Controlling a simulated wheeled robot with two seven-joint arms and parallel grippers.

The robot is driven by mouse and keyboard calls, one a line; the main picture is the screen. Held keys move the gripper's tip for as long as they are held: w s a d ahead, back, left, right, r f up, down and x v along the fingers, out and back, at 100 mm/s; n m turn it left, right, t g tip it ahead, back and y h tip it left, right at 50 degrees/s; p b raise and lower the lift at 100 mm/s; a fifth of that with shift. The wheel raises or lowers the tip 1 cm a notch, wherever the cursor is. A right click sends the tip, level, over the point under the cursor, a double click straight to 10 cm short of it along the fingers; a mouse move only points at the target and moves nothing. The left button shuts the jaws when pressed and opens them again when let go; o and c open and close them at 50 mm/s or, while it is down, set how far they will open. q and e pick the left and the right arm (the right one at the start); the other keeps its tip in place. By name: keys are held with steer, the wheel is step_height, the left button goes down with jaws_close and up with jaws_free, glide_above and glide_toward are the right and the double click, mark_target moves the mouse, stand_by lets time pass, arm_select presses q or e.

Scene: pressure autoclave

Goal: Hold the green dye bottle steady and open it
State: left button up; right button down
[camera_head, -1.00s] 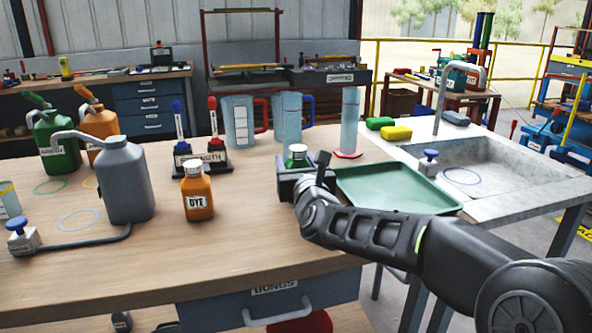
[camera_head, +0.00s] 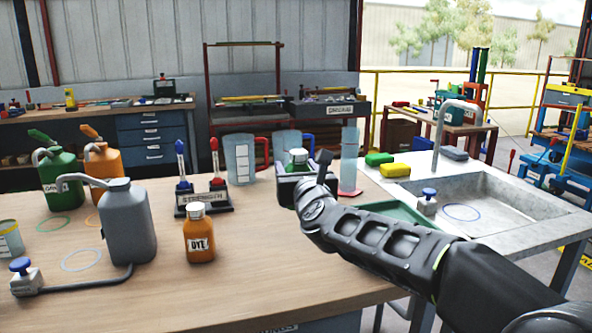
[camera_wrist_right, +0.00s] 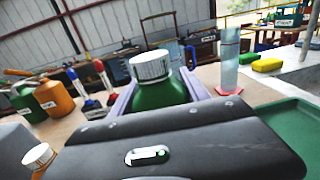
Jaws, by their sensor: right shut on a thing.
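The green dye bottle (camera_head: 298,157) has a silver-white ridged cap, which is on it. In the head view only its cap and green shoulder show above my right gripper (camera_head: 300,178). In the right wrist view the green bottle (camera_wrist_right: 160,93) stands upright between the fingers of my right gripper (camera_wrist_right: 165,97), which is shut on it. The bottle's lower body is hidden behind the gripper. An orange dye bottle (camera_head: 199,238) with a white cap stands on the bench to the left. My left gripper is not in view.
A grey can (camera_head: 129,225), a green can and an orange can stand at the left of the bench (camera_head: 260,275). A dropper rack (camera_head: 203,197) and clear jugs (camera_head: 239,160) stand behind. A green tray (camera_head: 400,212) and sink (camera_head: 480,200) are right. Bench front is clear.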

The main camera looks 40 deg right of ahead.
steer(key=c, duration=1.1)
jaws_free()
jaws_close()
